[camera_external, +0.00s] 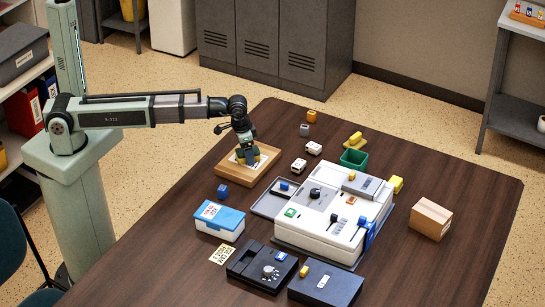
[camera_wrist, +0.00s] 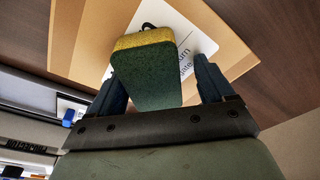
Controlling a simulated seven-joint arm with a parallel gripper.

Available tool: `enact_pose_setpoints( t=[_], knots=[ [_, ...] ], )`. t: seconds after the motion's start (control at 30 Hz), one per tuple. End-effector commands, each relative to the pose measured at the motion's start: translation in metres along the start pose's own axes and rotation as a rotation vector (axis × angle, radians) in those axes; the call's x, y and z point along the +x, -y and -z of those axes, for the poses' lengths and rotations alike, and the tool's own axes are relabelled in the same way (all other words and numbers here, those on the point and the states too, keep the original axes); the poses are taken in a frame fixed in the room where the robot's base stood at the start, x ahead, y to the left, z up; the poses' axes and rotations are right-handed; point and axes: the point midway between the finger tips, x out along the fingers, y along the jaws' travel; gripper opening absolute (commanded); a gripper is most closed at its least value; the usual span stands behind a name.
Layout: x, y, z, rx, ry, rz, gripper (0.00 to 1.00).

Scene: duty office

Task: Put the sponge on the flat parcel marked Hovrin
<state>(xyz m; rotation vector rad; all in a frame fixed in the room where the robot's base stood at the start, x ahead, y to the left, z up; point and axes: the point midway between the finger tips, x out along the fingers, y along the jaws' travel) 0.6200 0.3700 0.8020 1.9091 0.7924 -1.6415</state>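The flat parcel (camera_external: 262,170) is a brown slab with a white label, on the left side of the table; it also shows in the wrist view (camera_wrist: 85,50). Its label (camera_wrist: 195,42) is partly covered, and I cannot read a full name. The green and yellow sponge (camera_wrist: 147,75) is between my fingers, over the parcel and label. I cannot tell whether it touches the parcel. My gripper (camera_external: 248,157) is low over the parcel, pointing down.
A white device (camera_external: 335,215) fills the middle of the table. A blue-lidded box (camera_external: 220,220), a green bin (camera_external: 354,158), a cardboard box (camera_external: 431,218) and black units (camera_external: 262,267) stand around it. Several small blocks lie behind the parcel. The table's right side is mostly clear.

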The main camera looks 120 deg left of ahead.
Motion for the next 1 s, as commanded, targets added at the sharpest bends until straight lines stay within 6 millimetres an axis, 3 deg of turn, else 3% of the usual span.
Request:
enact_pose_setpoints(
  t=[0.27,0.47,1.0],
  knots=[
    [0.001,-0.001,0.0,0.001,0.002,-0.002,0.88],
    [-0.01,-0.001,0.0,0.001,0.0,-0.002,0.88],
    [-0.089,-0.001,0.001,0.001,-0.001,-0.001,0.88]
  ],
)
